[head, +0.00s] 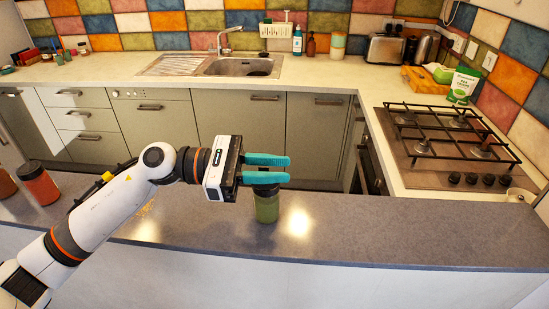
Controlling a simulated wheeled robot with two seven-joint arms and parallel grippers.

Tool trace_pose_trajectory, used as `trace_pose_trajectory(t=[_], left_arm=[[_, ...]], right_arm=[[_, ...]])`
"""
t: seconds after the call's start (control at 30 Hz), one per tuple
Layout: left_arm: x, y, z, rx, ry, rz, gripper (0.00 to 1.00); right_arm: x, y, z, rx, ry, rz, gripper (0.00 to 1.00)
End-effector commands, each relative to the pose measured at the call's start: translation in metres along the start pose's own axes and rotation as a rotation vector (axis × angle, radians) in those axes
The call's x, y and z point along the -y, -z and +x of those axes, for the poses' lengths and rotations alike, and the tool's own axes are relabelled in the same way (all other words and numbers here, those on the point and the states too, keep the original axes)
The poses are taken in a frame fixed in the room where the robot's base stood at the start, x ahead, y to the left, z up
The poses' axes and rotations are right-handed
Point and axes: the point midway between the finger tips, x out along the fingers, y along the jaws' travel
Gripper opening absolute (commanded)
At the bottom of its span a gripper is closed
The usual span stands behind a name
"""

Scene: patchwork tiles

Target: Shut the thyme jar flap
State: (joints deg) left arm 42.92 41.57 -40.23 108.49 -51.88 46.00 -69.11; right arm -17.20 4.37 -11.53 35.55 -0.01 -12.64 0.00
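A jar with green contents (266,208), which looks like the thyme jar, stands upright on the grey counter. Its dark top shows just under the teal fingers of my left gripper (268,169). The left gripper points right, level with the jar's top, with its two fingers apart one above the other. I see nothing clearly held between them. The fingers cover the upper part of the jar, so I cannot tell how its flap stands or whether the lower finger touches it. My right gripper is out of view.
A jar with red contents (38,184) and a dark lid stands on the left of the grey counter (400,232), with another jar (6,184) beside it. The counter right of the green jar is clear. A gas hob (440,165) lies further right.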

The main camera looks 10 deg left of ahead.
Motion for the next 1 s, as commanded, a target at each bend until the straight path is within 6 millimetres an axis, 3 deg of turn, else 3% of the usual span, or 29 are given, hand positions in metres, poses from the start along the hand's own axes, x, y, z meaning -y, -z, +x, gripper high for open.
trace_pose_trajectory(t=[0.33, 0.5, 1.0], left_arm=[[-0.0001, -0.0004, 0.0050, 0.000, 0.000, 0.000, 0.25], [-0.0002, -0.0004, 0.0049, 0.000, 0.000, 0.000, 0.00], [0.0047, -0.0015, 0.0049, -0.001, 0.000, -0.083, 0.00]], right_arm=[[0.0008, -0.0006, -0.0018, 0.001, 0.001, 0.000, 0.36], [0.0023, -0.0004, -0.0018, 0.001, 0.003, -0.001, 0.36], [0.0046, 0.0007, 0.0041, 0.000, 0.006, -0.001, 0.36]])
